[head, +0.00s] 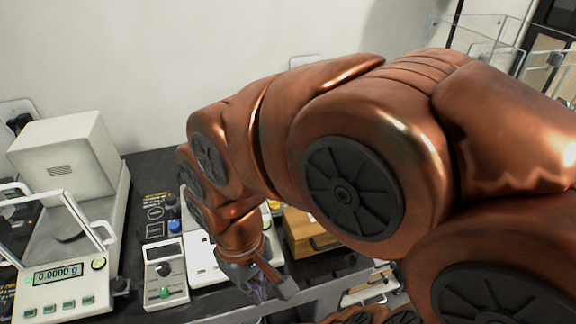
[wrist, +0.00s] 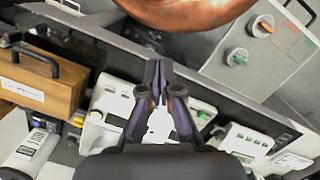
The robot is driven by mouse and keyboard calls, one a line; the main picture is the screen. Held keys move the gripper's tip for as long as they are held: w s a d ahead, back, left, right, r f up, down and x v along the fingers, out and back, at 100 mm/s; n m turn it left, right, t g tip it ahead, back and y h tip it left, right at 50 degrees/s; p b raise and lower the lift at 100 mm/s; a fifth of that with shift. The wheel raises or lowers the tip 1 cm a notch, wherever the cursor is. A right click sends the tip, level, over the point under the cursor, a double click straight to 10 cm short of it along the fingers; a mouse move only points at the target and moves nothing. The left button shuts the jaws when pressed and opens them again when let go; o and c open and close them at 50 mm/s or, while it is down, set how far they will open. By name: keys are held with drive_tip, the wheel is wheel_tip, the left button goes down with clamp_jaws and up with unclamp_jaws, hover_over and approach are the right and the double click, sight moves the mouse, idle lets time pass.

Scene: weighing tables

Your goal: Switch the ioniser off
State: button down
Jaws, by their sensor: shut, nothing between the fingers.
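No label that I can read names the ioniser, so I cannot tell which device it is. In the head view a small pale box (head: 152,268) with a dark dial and a green button (head: 166,292) stands on the dark table, left of my gripper (head: 268,284). My gripper points down near the table's front edge, apart from that box. In the wrist view my gripper (wrist: 157,72) is shut and empty, its fingertips together.
A balance (head: 58,285) reading 0.0000 g stands at the left, with a white housing (head: 70,150) behind. A wooden box (head: 305,232) with a handle is right of my gripper; it also shows in the wrist view (wrist: 42,80). My arm hides much of the table.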

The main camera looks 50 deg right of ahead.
drive_tip(key=w+d+m+t+b, duration=0.1)
drive_tip(key=w+d+t+b, duration=0.15)
drive_tip(key=w+d, duration=0.6)
drive_tip(key=w+d+m+t+b, duration=0.1)
drive_tip(key=w+d+b, duration=0.35)
drive_tip(key=w, duration=0.75)
drive_tip(key=w+d+f+m+h+b, duration=0.1)
drive_tip(key=w+d+m+b, duration=0.1)
drive_tip(key=d, duration=1.1)
drive_tip(key=w+d+f+m+t+h+b, duration=0.1)
drive_tip(key=w+d+b, duration=0.1)
drive_tip(key=d, duration=1.1)
drive_tip(key=shift+w+d+m, duration=0.25)
drive_tip(key=shift+w+m, duration=0.1)
drive_tip(key=shift+m, duration=0.05)
drive_tip(key=shift+f+t, duration=0.1)
drive_tip(key=shift+t, duration=0.15)
drive_tip(key=x, duration=0.4)
drive_tip(key=p+x, duration=0.1)
drive_tip(key=x, duration=0.4)
drive_tip(key=p+x, duration=0.1)
drive_tip(key=x, duration=0.3)
drive_tip(key=shift+s+a+f, duration=0.2)
drive_tip(key=shift+f, duration=0.35)
